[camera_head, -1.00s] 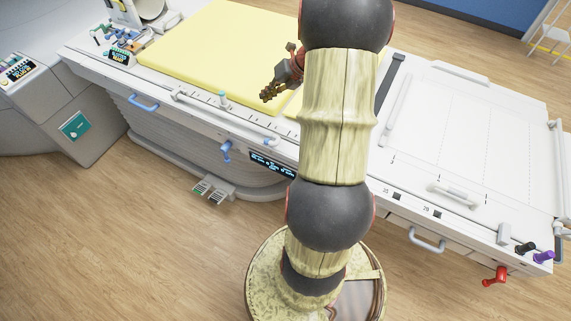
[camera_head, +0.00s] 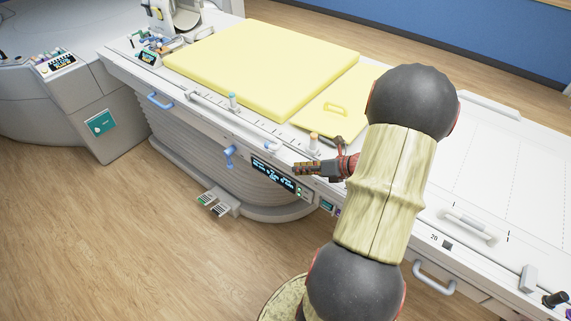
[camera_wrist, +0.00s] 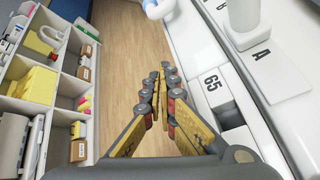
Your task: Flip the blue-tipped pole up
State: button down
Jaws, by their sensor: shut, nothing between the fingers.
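A white pole (camera_head: 212,110) lies folded down along the near edge of the patient table, with a pale blue tip (camera_head: 272,147) at its right end. In the wrist view a white and blue bent end (camera_wrist: 156,9) shows at the top, likely the same tip. My gripper (camera_head: 296,169) is shut and empty. It points left past the table's near edge, below and right of the blue tip and apart from it. In the wrist view my gripper's fingertips (camera_wrist: 162,72) meet with floor behind them.
Yellow pads (camera_head: 265,65) cover the table. A compartmented shelf (camera_wrist: 52,75) is at left in the wrist view.

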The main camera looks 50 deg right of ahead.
aim_at(278, 158)
jog(key=shift+w+r+n, duration=0.15)
jog(key=shift+n, duration=0.65)
jog(key=w+f+b, duration=0.1)
jog(key=w, duration=0.2)
jog(key=w+f+b, duration=0.1)
jog(key=w+b, duration=0.1)
jog(key=w, duration=0.1)
jog(key=w+a+f+b, duration=0.1)
jog(key=w, duration=0.2)
jog(key=shift+b, duration=0.4)
jog(key=shift+w+d+r, duration=0.2)
jog(key=shift+d+r, duration=0.05)
jog(key=shift+r, duration=0.35)
jog(key=shift+r, duration=0.1)
